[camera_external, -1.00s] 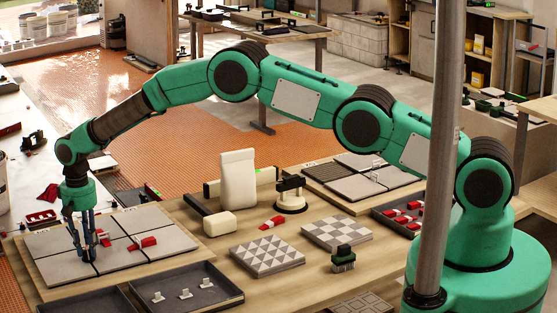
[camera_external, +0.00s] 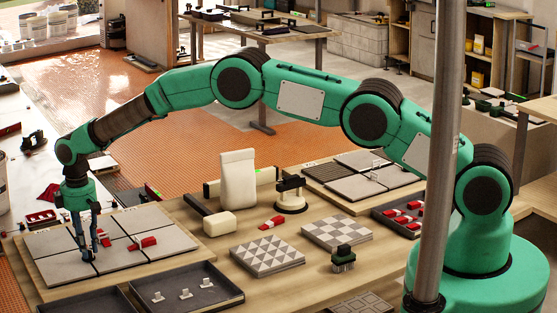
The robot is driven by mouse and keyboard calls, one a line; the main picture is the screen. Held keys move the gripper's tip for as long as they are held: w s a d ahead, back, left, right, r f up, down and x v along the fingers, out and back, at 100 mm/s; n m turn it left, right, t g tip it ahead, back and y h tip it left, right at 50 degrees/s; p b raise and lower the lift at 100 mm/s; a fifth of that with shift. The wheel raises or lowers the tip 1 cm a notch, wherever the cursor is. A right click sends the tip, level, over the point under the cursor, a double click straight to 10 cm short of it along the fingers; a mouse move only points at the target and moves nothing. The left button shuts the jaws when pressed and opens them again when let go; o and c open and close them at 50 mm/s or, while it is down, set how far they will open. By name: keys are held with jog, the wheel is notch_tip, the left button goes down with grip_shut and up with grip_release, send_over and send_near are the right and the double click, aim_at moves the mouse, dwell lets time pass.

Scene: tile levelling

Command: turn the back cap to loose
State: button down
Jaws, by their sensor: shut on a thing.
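My gripper (camera_external: 88,252) points down over the left tile panel (camera_external: 165,253) at the far left of the bench. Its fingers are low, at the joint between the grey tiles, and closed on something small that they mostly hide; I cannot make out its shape. A red cap (camera_external: 104,240) shows right behind the fingers, partly hidden by them. Another red cap (camera_external: 143,243) lies on the panel to the right, apart from the gripper. I cannot tell from this view how far any cap is turned.
A dark tray (camera_external: 225,296) with several small white clips stands in front of the panel. A white-headed mallet (camera_external: 219,223), a loose red piece (camera_external: 272,223) and patterned tiles (camera_external: 267,256) lie to the right. A dark tray of red caps (camera_external: 384,209) is near my base.

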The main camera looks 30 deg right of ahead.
jog(key=n, duration=0.4)
jog(key=shift+w+r+n, duration=0.1)
jog(key=shift+n, duration=0.2)
jog(key=n, duration=0.5)
jog(key=shift+a+b, duration=0.1)
jog(key=shift+b, duration=0.2)
jog(key=c, duration=1.5)
grip_release()
jog(key=shift+o, duration=0.2)
notch_tip(320, 180, up, 12)
